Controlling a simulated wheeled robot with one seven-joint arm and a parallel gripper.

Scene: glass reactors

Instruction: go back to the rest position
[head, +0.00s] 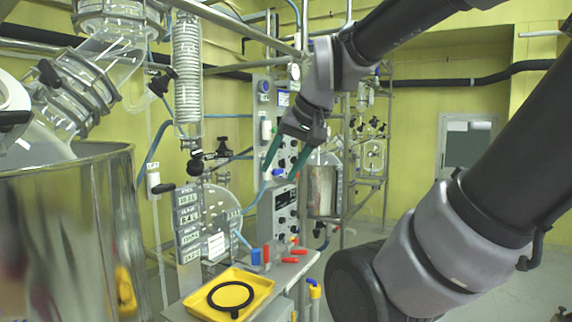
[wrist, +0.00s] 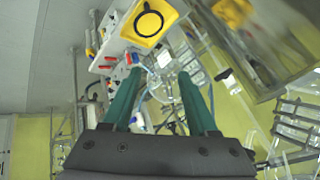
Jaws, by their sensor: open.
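My gripper (head: 287,160) hangs in the air in front of the reactor frame, with its two green fingers spread apart. In the wrist view the gripper (wrist: 157,92) is open, with nothing between the fingers. In the head view it is above and to the right of a yellow tray (head: 257,308) that holds a black ring (head: 231,313). The yellow tray (wrist: 172,15) and the black ring (wrist: 149,10) also show at the top of the wrist view. The gripper is apart from both.
A large shiny metal vessel (head: 60,230) stands at the left. Control boxes (head: 284,215) and a smaller metal vessel (head: 321,190) are behind the gripper. Red and blue handled items (head: 266,254) are beside the tray. Open floor (head: 500,285) lies at the right.

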